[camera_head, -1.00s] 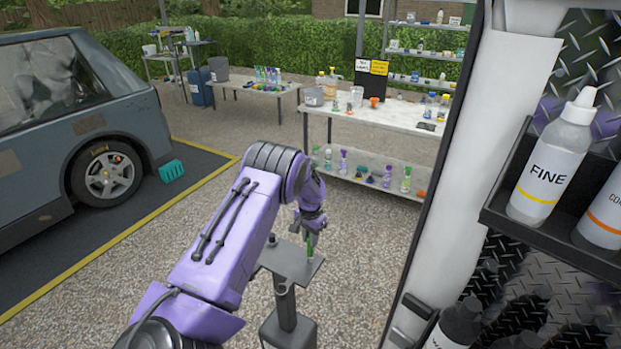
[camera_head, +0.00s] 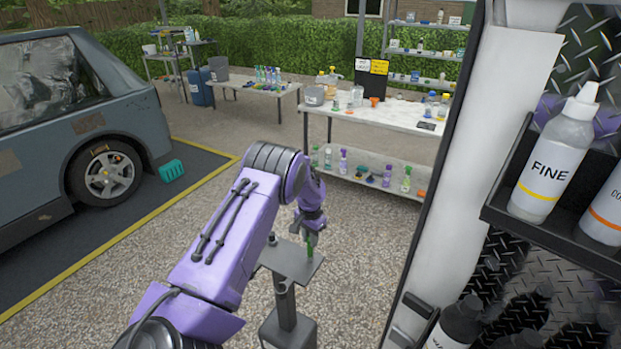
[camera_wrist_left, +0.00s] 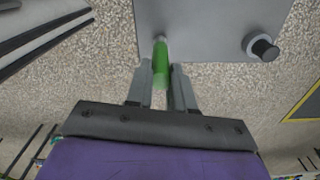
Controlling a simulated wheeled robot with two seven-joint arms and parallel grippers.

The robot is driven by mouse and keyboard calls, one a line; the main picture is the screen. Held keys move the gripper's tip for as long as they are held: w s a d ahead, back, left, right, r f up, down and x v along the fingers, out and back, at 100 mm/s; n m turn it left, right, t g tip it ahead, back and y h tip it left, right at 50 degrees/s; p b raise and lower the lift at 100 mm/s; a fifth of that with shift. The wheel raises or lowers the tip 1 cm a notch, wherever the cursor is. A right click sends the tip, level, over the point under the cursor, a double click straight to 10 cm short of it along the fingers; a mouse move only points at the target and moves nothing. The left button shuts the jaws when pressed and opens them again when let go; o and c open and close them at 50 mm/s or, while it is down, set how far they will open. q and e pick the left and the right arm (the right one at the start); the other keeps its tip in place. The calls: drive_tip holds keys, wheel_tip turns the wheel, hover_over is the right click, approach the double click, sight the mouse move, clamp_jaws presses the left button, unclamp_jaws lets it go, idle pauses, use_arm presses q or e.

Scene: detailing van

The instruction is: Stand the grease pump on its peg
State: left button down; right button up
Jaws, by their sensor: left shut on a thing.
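The grease pump, a slim green piece (camera_head: 310,244), is held upright in my left gripper (camera_head: 312,233) over the grey plate of a stand (camera_head: 293,265). In the left wrist view the green pump (camera_wrist_left: 160,66) is between the two fingers (camera_wrist_left: 161,84), its tip over the edge part of the plate (camera_wrist_left: 205,22). I cannot tell whether it touches the plate. A short dark peg with a round collar (camera_wrist_left: 263,47) stands on the plate, to the right of the pump and apart from it. My right gripper is not in view.
The van's white door edge (camera_head: 450,200) and a shelf with bottles (camera_head: 555,165) are close on the right. A car (camera_head: 70,120) is at left. Tables with bottles (camera_head: 385,118) stand behind. The gravel around the stand is clear.

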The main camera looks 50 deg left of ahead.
use_arm(q)
drive_tip(key=c, duration=0.9)
unclamp_jaws()
wheel_tip(320, 180, up, 10)
drive_tip(key=b, duration=0.2)
drive_tip(key=shift+r+b, duration=0.2)
drive_tip(key=shift+b, duration=0.15)
